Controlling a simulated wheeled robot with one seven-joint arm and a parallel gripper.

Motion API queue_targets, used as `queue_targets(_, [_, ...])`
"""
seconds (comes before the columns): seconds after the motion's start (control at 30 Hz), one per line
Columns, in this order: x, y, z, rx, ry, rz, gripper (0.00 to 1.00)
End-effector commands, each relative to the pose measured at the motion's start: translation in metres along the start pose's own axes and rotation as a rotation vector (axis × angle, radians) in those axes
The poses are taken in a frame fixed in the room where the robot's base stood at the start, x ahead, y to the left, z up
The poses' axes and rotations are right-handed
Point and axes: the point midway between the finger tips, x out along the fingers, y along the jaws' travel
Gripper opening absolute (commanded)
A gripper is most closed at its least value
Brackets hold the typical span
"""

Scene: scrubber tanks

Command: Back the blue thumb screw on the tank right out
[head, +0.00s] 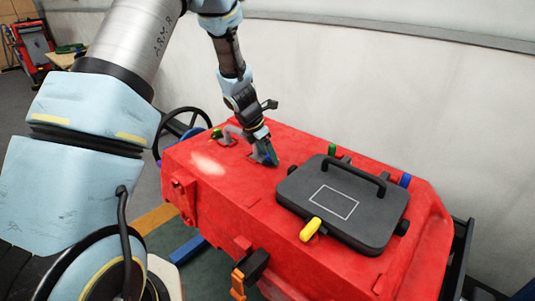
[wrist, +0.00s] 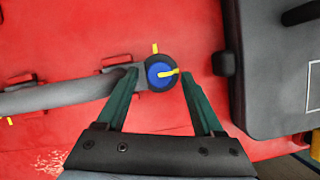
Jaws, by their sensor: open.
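The blue thumb screw (wrist: 156,74) shows in the wrist view as a round blue cap with a yellow pointer, set in a dark round collar at the end of a grey pipe (wrist: 70,95) on the red tank (wrist: 60,40). The pointer reaches to the right, and a yellow mark (wrist: 155,48) stands just above the collar. My gripper (wrist: 160,77) is open, its dark green fingers on either side of the screw; whether either finger touches is unclear. In the head view my gripper (head: 265,155) points down at the red tank (head: 235,210) and mostly hides the screw.
A dark grey lid (head: 300,190) with a black handle lies to the right on the tank; its edge is close to my right finger. A yellow knob (head: 310,229), a green one (head: 332,149) and another blue one (head: 405,180) surround it. A steering wheel (head: 182,130) stands behind left.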

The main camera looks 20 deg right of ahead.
Motion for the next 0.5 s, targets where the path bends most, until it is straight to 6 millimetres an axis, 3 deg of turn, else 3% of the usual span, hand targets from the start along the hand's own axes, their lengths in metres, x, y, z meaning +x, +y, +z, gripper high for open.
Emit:
queue_targets(0.17, [-0.015, 0.001, 0.001, 0.002, -0.002, 0.003, 0.69])
queue_targets(0.5, [-0.079, 0.000, 0.001, 0.002, -0.002, 0.002, 0.69])
